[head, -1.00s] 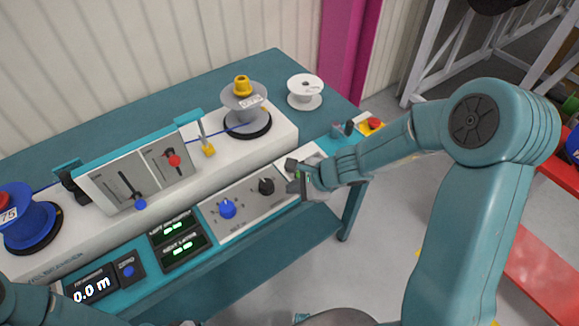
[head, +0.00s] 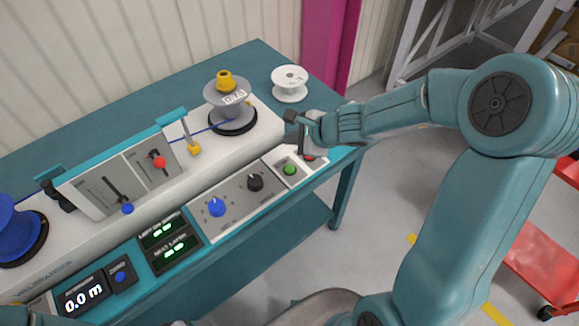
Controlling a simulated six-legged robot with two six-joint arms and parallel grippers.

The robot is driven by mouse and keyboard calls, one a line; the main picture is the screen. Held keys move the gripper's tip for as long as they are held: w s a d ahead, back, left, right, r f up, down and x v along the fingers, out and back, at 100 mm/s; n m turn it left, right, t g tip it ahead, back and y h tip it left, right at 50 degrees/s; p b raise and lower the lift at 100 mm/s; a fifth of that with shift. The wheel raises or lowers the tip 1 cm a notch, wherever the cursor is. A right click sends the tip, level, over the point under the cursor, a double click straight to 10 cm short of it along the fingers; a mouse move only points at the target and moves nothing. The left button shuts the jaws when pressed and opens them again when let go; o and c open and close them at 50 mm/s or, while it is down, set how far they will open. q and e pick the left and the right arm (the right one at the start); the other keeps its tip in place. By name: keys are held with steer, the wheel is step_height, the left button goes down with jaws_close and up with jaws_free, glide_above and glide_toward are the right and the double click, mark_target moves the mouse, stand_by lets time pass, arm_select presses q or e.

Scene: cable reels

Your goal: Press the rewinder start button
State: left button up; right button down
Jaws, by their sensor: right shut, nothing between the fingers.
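The green start button (head: 290,169) sits on a small pale plate at the right end of the rewinder's control panel, and it is in plain view. My right gripper (head: 296,130) is shut and empty. In the picture it shows above the green button, near the right end of the white machine body, and looks clear of the button. My left gripper is out of view.
A red button (head: 309,157) shows partly hidden beside the green one. A black knob (head: 255,182) and a blue knob (head: 216,207) are on the panel to the left. A grey reel (head: 232,105) and an empty white reel (head: 290,82) stand behind.

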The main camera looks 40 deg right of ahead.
steer(key=b, duration=0.7)
glide_above(292, 170)
step_height(292, 170, down, 8)
steer(key=shift+f+b, duration=0.4)
steer(key=shift+b, duration=0.25)
stand_by(1.1)
steer(key=shift+f+b, duration=0.4)
steer(key=shift+b, duration=0.1)
